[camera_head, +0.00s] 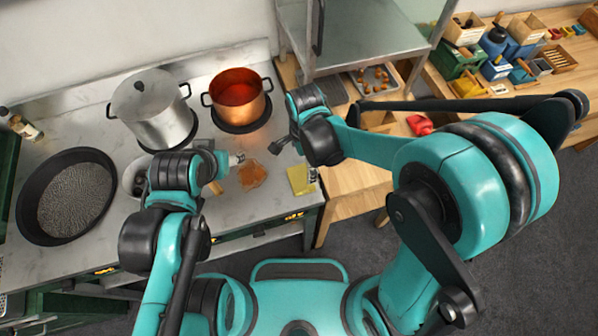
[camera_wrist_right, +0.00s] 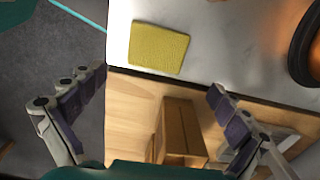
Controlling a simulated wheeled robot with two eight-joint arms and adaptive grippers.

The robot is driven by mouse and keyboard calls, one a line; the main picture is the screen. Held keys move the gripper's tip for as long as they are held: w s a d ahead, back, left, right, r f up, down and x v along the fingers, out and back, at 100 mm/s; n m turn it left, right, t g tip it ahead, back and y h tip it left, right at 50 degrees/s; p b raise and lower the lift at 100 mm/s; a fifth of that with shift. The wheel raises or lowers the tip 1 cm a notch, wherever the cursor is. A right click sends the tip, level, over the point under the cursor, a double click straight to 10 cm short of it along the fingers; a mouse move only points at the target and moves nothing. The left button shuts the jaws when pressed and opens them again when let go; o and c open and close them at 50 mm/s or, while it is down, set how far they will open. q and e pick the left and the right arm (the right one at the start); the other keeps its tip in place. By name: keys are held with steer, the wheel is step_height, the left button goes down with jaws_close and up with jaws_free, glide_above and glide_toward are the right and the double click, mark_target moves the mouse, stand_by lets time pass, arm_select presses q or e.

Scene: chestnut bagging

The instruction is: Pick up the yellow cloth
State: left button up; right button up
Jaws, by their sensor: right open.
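The yellow cloth (camera_head: 301,180) is a small flat square on the right front part of the grey counter, near its edge. It also shows whole in the right wrist view (camera_wrist_right: 158,47), lying flat ahead of my fingertips. My right gripper (camera_head: 280,146) is above the counter, up and left of the cloth in the head view. In the wrist view its fingers (camera_wrist_right: 157,82) are wide apart with nothing between them. My left gripper (camera_head: 238,160) is above the counter, left of the cloth; its fingers are too small to read.
A copper pot (camera_head: 237,97) with red contents and a steel pot (camera_head: 154,108) stand at the back. A dark pan (camera_head: 68,196) is at left. A brown patch (camera_head: 252,175) lies left of the cloth. A wooden table (camera_head: 355,178) adjoins the counter at right.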

mark_target(303, 177)
steer(key=f+b, duration=0.1)
steer(key=f, duration=0.1)
steer(key=f+b, duration=0.1)
steer(key=f, duration=0.4)
steer(key=shift+s+f+b, duration=0.35)
steer(key=shift+s+b, duration=0.05)
steer(key=shift+r, duration=0.1)
steer(key=c, duration=1)
